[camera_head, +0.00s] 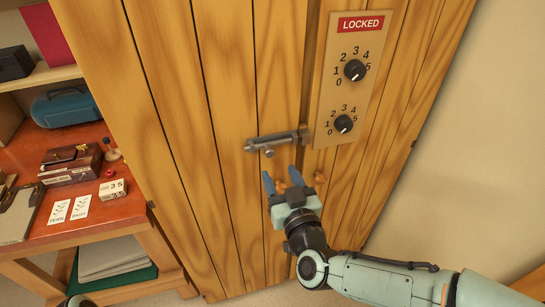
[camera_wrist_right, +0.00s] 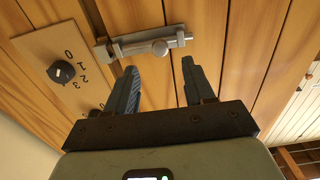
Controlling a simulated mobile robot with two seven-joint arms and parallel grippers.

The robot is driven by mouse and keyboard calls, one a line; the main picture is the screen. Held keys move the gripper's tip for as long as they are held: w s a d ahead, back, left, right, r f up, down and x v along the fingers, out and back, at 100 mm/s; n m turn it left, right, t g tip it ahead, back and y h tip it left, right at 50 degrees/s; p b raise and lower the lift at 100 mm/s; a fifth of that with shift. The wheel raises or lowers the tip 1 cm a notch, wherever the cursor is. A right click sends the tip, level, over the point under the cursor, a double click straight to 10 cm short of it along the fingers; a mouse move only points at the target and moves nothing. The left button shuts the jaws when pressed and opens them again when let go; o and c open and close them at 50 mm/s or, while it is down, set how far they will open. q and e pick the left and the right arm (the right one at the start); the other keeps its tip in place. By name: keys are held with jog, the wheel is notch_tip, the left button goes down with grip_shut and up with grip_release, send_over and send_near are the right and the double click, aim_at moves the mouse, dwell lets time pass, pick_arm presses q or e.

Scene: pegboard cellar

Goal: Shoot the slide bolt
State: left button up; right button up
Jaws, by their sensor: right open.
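The grey metal slide bolt (camera_head: 276,141) lies across the wooden door (camera_head: 222,130), with its small round knob (camera_head: 268,152) hanging below the rod. In the right wrist view the bolt (camera_wrist_right: 143,42) is just beyond the fingertips, and its knob (camera_wrist_right: 160,47) sits between the lines of the two fingers. My right gripper (camera_head: 282,178) is open and empty, a little below the bolt and apart from it. It also shows open in the right wrist view (camera_wrist_right: 160,68). A small dark round shape at the bottom edge of the head view may be part of my left arm; the left gripper is not seen.
Above and right of the bolt is a panel (camera_head: 338,105) with a red LOCKED sign (camera_head: 361,23) and two black dials (camera_head: 354,70) (camera_head: 343,123). At left stands a red-topped table (camera_head: 75,230) with a wooden box, cards and a small number block. A blue case (camera_head: 66,106) sits behind it.

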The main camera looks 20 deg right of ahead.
aim_at(271, 155)
jog(key=w, duration=0.6)
jog(key=shift+w+a+p, duration=0.1)
jog(key=shift+w+p, duration=0.15)
jog(key=shift+p, duration=0.05)
